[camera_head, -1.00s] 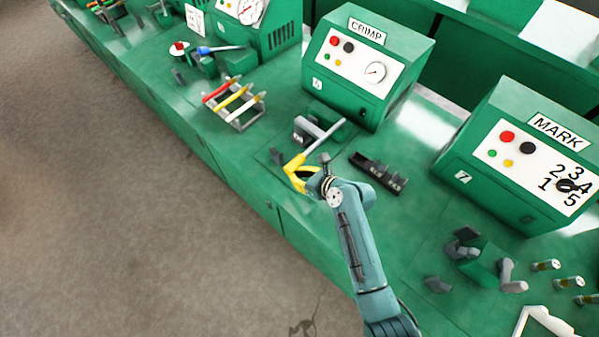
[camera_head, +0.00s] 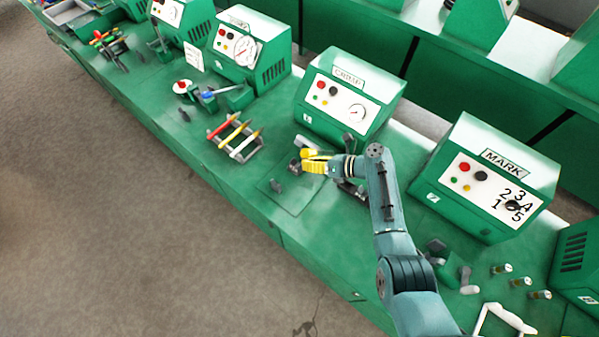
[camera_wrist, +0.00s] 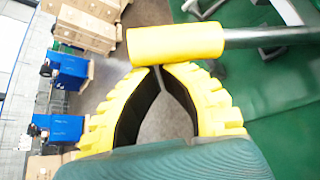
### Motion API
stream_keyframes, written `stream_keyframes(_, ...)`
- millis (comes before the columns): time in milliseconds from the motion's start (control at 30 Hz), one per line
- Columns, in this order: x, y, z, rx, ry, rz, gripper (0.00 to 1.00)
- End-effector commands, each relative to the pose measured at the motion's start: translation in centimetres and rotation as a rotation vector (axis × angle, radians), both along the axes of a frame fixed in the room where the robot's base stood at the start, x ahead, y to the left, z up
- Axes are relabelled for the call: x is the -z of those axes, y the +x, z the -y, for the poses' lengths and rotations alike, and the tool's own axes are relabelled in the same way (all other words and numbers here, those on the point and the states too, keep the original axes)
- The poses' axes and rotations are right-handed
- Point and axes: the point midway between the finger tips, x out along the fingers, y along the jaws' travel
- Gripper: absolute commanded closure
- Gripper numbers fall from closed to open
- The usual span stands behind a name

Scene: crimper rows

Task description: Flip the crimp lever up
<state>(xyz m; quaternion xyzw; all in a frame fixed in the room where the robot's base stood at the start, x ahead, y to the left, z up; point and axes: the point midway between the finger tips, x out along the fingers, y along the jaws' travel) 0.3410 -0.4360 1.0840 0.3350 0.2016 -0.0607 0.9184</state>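The crimp lever has a yellow grip (camera_head: 308,153) on a grey shaft, in front of the green CRIMP machine (camera_head: 346,99). In the wrist view the yellow grip (camera_wrist: 175,43) lies across just past my fingertips, with the dark shaft running to the right. My gripper (camera_head: 312,164) has yellow padded fingers and is right beside the grip in the head view. In the wrist view the fingertips (camera_wrist: 157,68) nearly meet, with nothing held between them. Whether they touch the grip is hard to tell. Most of the shaft and its pivot are hidden in the head view.
The MARK machine (camera_head: 488,185) stands to the right. A rack with red, white and yellow handles (camera_head: 236,137) stands to the left on the green bench. A dark small-parts tray is partly hidden behind my arm. The brown floor in front is clear.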

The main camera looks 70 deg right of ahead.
Motion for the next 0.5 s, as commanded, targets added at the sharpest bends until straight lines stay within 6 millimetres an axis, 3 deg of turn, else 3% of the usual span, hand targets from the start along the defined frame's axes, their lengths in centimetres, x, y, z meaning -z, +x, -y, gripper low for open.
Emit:
stream_keyframes(33, -1.3, -0.1, 1.0, 0.002, -0.008, 0.005, 1.0)
stream_keyframes(100, -2.0, -0.4, 1.9, 0.003, -0.009, 0.005, 1.0)
stream_keyframes(500, -4.2, -1.4, 4.9, 0.002, -0.011, 0.004, 1.0)
